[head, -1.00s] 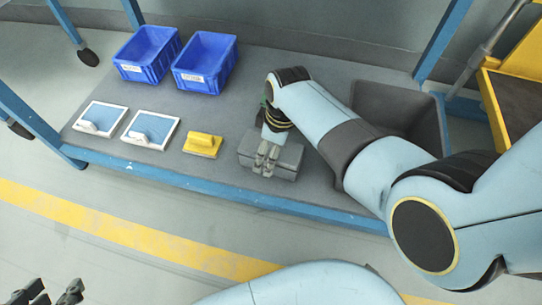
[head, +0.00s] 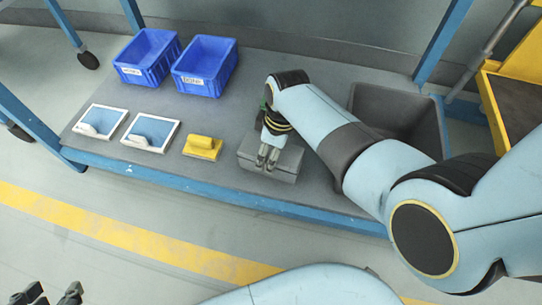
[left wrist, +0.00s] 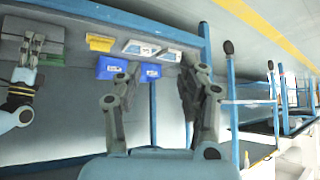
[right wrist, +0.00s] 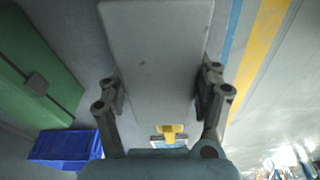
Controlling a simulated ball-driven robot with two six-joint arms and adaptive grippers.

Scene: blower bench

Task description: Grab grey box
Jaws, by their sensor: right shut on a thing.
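The grey box (head: 285,165) sits near the front edge of the bench, right of the yellow-handled block. My right gripper (head: 267,157) reaches down over it from the right, hiding part of its top. In the right wrist view the grey box (right wrist: 155,50) fills the gap between the two fingers of my right gripper (right wrist: 160,95), which is shut on it. It appears to still rest on the bench. My left gripper (head: 50,294) is at the bottom left of the head view, away from the bench. Its fingers stand apart and empty in the left wrist view (left wrist: 158,98).
Two blue bins (head: 147,55) stand at the back left. Two white-framed blue panels (head: 101,120) and a yellow block (head: 203,147) lie left of the grey box. A dark grey bin (head: 400,112) is at the right. A green case (right wrist: 38,70) shows beside my right gripper.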

